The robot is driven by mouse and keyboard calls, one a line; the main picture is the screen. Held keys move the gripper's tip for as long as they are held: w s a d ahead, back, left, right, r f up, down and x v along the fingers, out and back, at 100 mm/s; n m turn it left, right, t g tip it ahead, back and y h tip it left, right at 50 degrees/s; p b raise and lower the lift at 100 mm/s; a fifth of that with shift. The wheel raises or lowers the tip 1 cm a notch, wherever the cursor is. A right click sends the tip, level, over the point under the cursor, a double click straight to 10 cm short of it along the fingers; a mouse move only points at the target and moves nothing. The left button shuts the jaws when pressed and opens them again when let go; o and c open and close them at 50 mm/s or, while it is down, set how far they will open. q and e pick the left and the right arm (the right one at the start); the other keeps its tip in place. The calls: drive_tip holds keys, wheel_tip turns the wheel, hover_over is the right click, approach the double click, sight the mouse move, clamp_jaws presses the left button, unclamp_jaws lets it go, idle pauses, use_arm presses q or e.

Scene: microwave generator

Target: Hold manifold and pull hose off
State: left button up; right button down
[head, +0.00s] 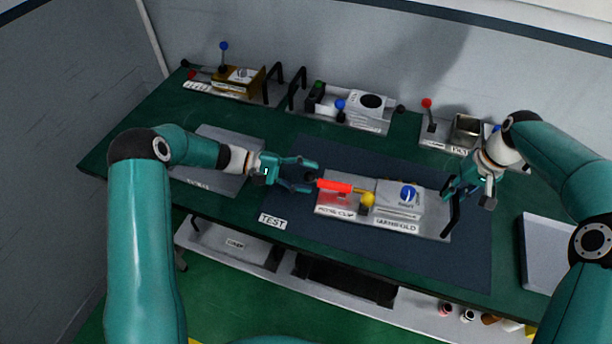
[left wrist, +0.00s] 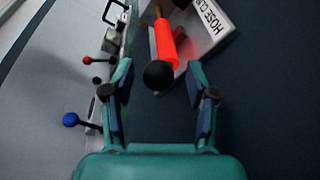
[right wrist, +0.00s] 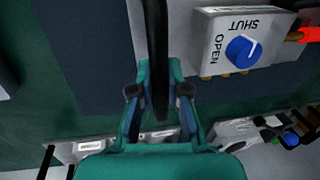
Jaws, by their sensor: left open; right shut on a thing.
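The manifold (head: 398,199) is a light grey block with a blue knob, on a plate labelled MANIFOLD on the dark mat. The hose (head: 335,186) is a red-orange tube on the HOSE CLIP plate, left of the manifold; its black end faces left. My left gripper (head: 306,175) is open, with its fingers pointing at that black end. In the left wrist view the hose (left wrist: 166,48) lies ahead between the fingers, not gripped. My right gripper (head: 450,192) is shut on a black handle (head: 452,216) at the plate's right end. The handle also shows in the right wrist view (right wrist: 157,45).
A yellow ball (head: 367,200) sits between hose and manifold. Stations with levers stand along the back: a brass one (head: 238,80), a middle one (head: 350,110) and one with a red-knobbed lever (head: 428,122). A TEST label (head: 272,221) lies at the mat's left front.

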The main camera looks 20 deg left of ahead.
use_arm(q)
drive_tip(key=v, duration=1.2)
drive_tip(key=shift+f, duration=0.1)
use_arm(e)
drive_tip(key=shift+f, duration=0.15)
use_arm(q)
drive_tip(key=shift+w+d, duration=0.1)
use_arm(e)
drive_tip(key=c, duration=1.1)
unclamp_jaws()
drive_tip(key=shift+w, duration=0.15)
drive_tip(key=shift+d+r, duration=0.4)
drive_tip(key=shift+r, duration=1.55)
drive_tip(key=shift+d+r, duration=0.35)
drive_tip(key=shift+r, duration=1.6)
drive_tip(key=shift+d+r, duration=0.4)
drive_tip(key=shift+r, duration=1.55)
